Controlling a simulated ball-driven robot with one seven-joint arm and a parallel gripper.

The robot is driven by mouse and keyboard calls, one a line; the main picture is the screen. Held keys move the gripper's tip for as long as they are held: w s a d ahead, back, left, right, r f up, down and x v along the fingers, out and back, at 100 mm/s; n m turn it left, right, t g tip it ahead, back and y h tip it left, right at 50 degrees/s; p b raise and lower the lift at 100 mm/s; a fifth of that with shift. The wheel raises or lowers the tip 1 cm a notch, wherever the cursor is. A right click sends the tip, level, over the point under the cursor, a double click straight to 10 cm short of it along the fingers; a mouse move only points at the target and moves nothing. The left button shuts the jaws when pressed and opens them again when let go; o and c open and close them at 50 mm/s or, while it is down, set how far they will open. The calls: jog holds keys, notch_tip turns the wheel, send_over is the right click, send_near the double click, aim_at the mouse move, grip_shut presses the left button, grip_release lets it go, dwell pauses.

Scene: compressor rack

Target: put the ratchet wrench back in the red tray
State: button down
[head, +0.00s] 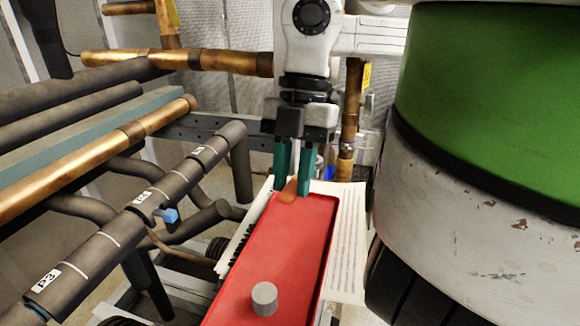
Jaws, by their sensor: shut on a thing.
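The red tray (278,255) runs away from me in the lower middle of the head view. My gripper (292,180) points down over the tray's far end. Its two green fingers are shut on a small orange-brown object (288,192), whose lower end is at or just above the tray floor. The fingers hide part of this object, and I cannot tell whether it is the ratchet wrench. No other shape that I can make out as a ratchet wrench shows. A short grey cylinder (264,297) stands in the near part of the tray.
Printed paper (347,240) lies under the tray. A large green and white tank (485,130) stands close on the right. Dark insulated pipes (130,220) and copper pipes (100,160) fill the left, with a blue valve handle (170,215). The tray's middle is clear.

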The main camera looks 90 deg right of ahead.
jog(key=b, duration=0.4)
send_over(290, 243)
jog(key=d, duration=0.1)
jog(key=f, duration=0.7)
jog(key=shift+s+f, duration=0.2)
jog(key=shift+f, duration=0.1)
jog(key=shift+f+b, duration=0.55)
jog(key=shift+b, duration=0.2)
jog(key=shift+f+b, duration=0.4)
jog(key=shift+b, duration=0.25)
jog(key=c, duration=0.8)
grip_release()
jog(key=shift+c, duration=0.8)
jog(key=shift+r, duration=0.1)
